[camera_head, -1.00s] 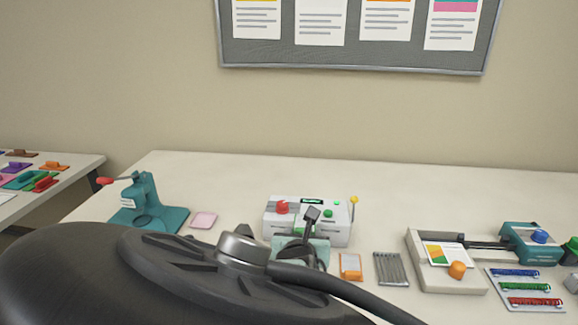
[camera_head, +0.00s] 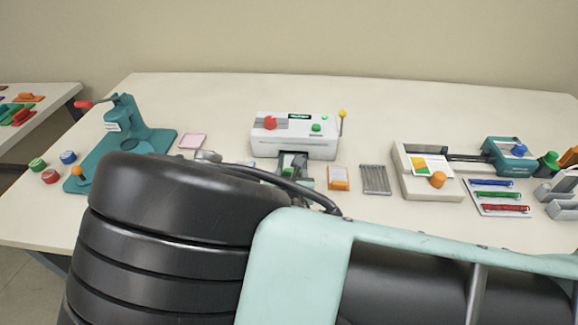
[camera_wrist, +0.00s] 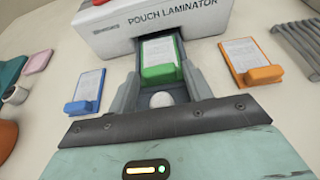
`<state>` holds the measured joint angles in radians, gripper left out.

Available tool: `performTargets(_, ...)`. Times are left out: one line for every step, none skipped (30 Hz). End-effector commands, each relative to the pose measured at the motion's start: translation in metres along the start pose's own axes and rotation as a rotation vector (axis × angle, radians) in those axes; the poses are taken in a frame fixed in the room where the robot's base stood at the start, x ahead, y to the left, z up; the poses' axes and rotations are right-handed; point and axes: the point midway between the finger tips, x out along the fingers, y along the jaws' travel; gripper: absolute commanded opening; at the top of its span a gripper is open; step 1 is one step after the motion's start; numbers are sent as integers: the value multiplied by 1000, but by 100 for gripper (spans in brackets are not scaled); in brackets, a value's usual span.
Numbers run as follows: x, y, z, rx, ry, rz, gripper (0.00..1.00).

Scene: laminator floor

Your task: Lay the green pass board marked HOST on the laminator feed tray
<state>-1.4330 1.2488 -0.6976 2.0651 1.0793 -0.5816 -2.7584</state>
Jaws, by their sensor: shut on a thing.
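The green pass board (camera_wrist: 160,57) is in the wrist view, with a white printed sheet and a raised green grip block; its lettering is too small to read. My gripper (camera_wrist: 162,76) is shut on this grip block. The board lies in front of the white pouch laminator (camera_wrist: 150,22), its far end close to the machine's front. The laminator also shows in the head view (camera_head: 295,135), with my gripper (camera_head: 292,163) low before it, partly hidden by my arm. The feed tray is mostly hidden under the board and fingers; I cannot tell whether the board touches it.
A blue board (camera_wrist: 84,92) lies left of my gripper and an orange board (camera_wrist: 250,62) right, both close. A pink pad (camera_head: 192,141) and teal press (camera_head: 125,130) stand left. A grey ribbed rack (camera_head: 375,179) and trimmer (camera_head: 425,172) stand right.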

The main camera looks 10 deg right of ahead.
Motion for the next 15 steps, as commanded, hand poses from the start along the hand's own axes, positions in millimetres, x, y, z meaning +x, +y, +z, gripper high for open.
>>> performTargets(1, 0, -2, -1, 0, 0, 28)
performTargets(1, 0, -2, -1, 0, 0, 55)
performTargets(1, 0, -2, -1, 0, 0, 66)
performTargets(1, 0, -2, -1, 0, 0, 69)
performTargets(1, 0, -2, -1, 0, 0, 69)
performTargets(1, 0, -2, -1, 0, 0, 69)
performTargets(0, 0, -1, -1, 0, 0, 69)
performTargets(0, 0, -1, 0, 0, 0, 69)
performTargets(0, 0, 0, 0, 0, 0, 70)
performTargets(-1, 0, 2, 1, 0, 0, 72)
performTargets(-3, 1, 3, 0, 1, 1, 72)
performTargets(-7, 1, 4, -2, 1, 2, 72)
performTargets(-11, 1, 4, -3, 1, 2, 72)
performTargets(-16, 2, 5, -4, 1, 3, 72)
performTargets(-22, 1, 6, -4, 1, 3, 72)
